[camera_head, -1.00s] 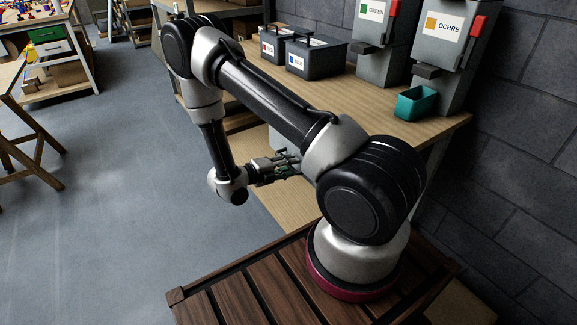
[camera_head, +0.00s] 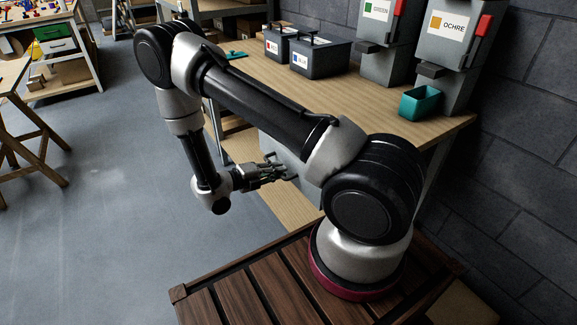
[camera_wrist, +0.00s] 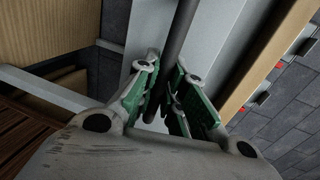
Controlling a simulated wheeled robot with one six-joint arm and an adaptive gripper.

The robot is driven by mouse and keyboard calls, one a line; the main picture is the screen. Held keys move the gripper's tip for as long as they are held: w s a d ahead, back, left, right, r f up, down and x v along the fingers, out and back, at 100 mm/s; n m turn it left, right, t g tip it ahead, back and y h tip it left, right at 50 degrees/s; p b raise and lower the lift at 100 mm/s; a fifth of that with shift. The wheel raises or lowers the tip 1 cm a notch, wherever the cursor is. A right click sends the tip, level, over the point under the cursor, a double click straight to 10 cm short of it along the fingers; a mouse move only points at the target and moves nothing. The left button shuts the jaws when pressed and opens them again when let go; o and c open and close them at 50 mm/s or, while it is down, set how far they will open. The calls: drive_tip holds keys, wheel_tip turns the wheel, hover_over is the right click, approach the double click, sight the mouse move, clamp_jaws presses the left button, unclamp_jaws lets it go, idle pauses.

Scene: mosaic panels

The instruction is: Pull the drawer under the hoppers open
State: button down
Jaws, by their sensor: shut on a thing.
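My gripper (camera_head: 268,172) is in front of the bench, below its top, at the grey drawer (camera_head: 283,152). In the wrist view my gripper (camera_wrist: 164,98) has its green-padded fingers closed around a dark bar handle (camera_wrist: 181,38). The handle runs along the light grey drawer front (camera_wrist: 215,42). The hoppers stand above on the bench: one labelled green (camera_head: 388,42) and one labelled ochre (camera_head: 444,55). My arm hides much of the drawer in the head view, so how far it stands out is hard to tell.
The wooden bench top (camera_head: 345,100) carries two grey lidded boxes, red-labelled (camera_head: 281,43) and blue-labelled (camera_head: 320,58), and a teal bin (camera_head: 419,103). A lower wooden shelf (camera_head: 283,203) lies below the drawer.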

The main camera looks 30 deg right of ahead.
drive_tip(key=f+v, duration=0.2)
drive_tip(key=v, duration=1)
drive_tip(key=w+a+f+v, duration=0.1)
drive_tip(key=f+v, duration=0.2)
drive_tip(key=v, duration=0.9)
drive_tip(key=shift+s, duration=0.45)
drive_tip(key=c, duration=1.5)
unclamp_jaws()
drive_tip(key=v, duration=1.2)
drive_tip(key=shift+a, duration=0.1)
